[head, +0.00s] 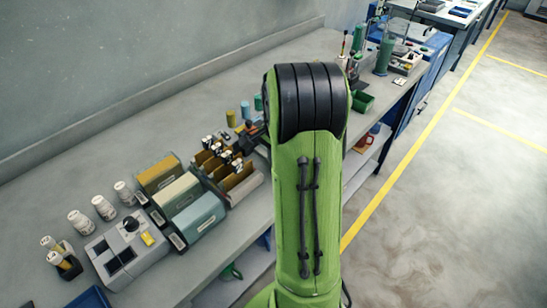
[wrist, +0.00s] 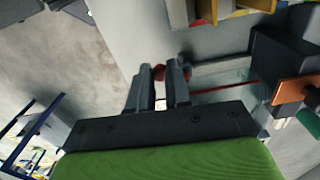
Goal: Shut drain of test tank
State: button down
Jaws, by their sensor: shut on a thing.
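In the wrist view my gripper (wrist: 160,80) has its two grey fingers shut on a small red drain handle (wrist: 158,72), of which only a rounded bit shows between the fingertips. Just right of the fingers is what looks like the clear test tank (wrist: 225,78), with a grey upper edge and a thin red line along it. Whether the drain is open or shut cannot be seen. In the head view my green arm hides the gripper, the handle and the tank.
In the wrist view an orange plate on a dark block (wrist: 296,90) stands close at right. In the head view the bench holds file boxes (head: 198,215), a grey device (head: 125,250), white bottles (head: 80,222) and a green bin (head: 362,101). The floor at right is clear.

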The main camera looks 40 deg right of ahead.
jog(key=n, duration=0.2)
jog(key=d+n+p, duration=0.1)
jog(key=shift+s+r+n, duration=0.1)
jog(key=shift+s+n, duration=0.2)
jog(key=shift+s+d+n+p, duration=0.1)
jog(key=shift+d+n+p, duration=0.25)
jog(key=shift+n, duration=0.7)
jog(key=shift+d+n+p, duration=0.2)
jog(key=shift+d+n, duration=0.25)
jog(key=shift+n, duration=0.6)
jog(key=c, duration=1.1)
grip_release()
jog(key=shift+o, duration=0.2)
notch_tip(320, 180, up, 16)
jog(key=p, duration=0.4)
jog(key=shift+f, duration=0.2)
